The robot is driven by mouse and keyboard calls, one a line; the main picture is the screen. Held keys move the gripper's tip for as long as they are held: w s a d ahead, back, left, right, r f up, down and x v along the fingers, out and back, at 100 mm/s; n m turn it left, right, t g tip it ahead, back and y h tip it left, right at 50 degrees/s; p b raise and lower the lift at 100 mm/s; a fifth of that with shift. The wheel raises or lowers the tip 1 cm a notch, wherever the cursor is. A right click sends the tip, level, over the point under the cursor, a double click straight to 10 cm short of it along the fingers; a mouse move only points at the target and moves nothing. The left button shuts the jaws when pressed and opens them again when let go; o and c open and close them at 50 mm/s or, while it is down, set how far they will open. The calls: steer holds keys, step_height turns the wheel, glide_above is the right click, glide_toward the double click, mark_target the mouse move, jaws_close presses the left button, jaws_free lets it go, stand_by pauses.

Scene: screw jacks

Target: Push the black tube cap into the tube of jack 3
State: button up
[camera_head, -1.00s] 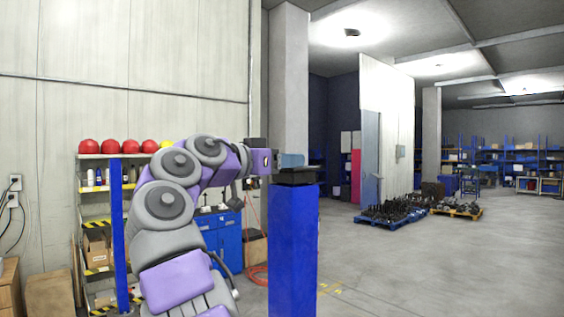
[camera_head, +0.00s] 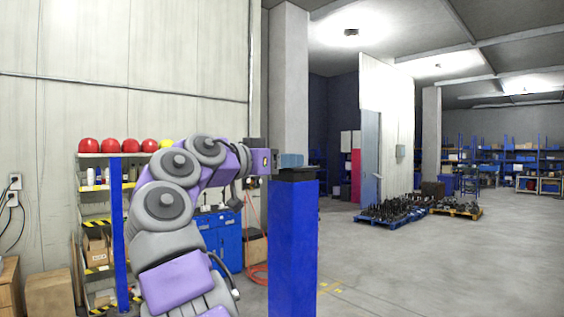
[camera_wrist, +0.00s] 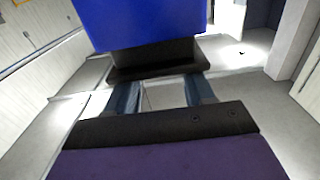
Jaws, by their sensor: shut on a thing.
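The tube of the jack is a tall blue square post (camera_head: 293,245) right of my arm in the head view. Its end also shows at the top of the wrist view (camera_wrist: 150,18). The black tube cap (camera_head: 297,174) is at the tube's top end; in the wrist view the cap (camera_wrist: 155,58) has a wide flange, with black visible between flange and tube. How deep it sits inside is hidden. My gripper (camera_wrist: 161,84) is shut on the cap, its two blue-grey fingers apart at the flange. In the head view my gripper (camera_head: 291,161) is directly above the cap. No jack number is readable.
A shelf with red helmets (camera_head: 115,146) and a blue cabinet (camera_head: 221,236) stand behind my arm. A second blue post (camera_head: 117,235) stands left. Pallets of dark parts (camera_head: 392,212) lie farther back right. The floor at right is clear.

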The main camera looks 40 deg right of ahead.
steer(key=shift+f+b, duration=1)
steer(key=shift+f, duration=0.05)
steer(key=o, duration=1.2)
steer(key=a, duration=0.6)
steer(key=a+p, duration=0.1)
steer(key=a, duration=0.4)
steer(key=s+a+p, duration=0.1)
steer(key=a, duration=0.5)
steer(key=shift+a, duration=0.3)
